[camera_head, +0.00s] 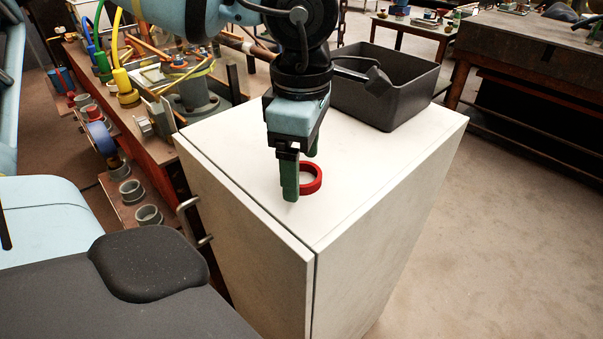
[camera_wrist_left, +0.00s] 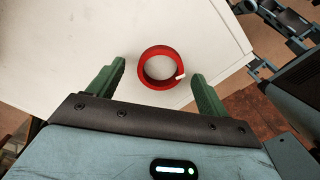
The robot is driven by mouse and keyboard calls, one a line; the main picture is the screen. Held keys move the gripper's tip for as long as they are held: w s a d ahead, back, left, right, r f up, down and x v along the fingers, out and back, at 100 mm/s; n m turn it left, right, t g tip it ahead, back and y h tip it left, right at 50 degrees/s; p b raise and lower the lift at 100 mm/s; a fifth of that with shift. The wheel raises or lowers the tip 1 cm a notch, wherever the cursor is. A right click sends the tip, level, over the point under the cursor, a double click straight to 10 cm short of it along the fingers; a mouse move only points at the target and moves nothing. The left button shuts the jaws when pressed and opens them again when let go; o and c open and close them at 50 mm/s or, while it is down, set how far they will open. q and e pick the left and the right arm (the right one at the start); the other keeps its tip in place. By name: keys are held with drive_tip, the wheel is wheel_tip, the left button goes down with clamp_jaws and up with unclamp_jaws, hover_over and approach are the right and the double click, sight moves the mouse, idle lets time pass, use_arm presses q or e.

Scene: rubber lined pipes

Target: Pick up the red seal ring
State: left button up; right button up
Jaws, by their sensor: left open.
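The red seal ring (camera_head: 312,179) lies flat on top of the white cabinet (camera_head: 390,160), near its front edge. In the left wrist view the ring (camera_wrist_left: 143,72) shows whole, with a small white mark on its right side. My left gripper (camera_head: 301,178) points down over the cabinet top, its green fingers apart. In the left wrist view the left gripper's fingers (camera_wrist_left: 158,80) stand on either side of the ring, with nothing held between them. In the head view the near finger covers the ring's left part. I cannot tell the exact height of the fingertips. My right gripper is not in view.
A dark grey open bin (camera_head: 428,88) stands on the cabinet's back right. A bench with pipe fittings, a yellow hose (camera_head: 122,80) and valves adjoins the cabinet on the left. A metal handle (camera_head: 190,222) sticks out from the cabinet front. Floor to the right is clear.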

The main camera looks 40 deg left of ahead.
use_arm(q)
drive_tip(key=shift+f, duration=0.4)
drive_tip(key=c, duration=1.1)
drive_tip(key=shift+o, duration=0.2)
drive_tip(key=shift+r, duration=0.15)
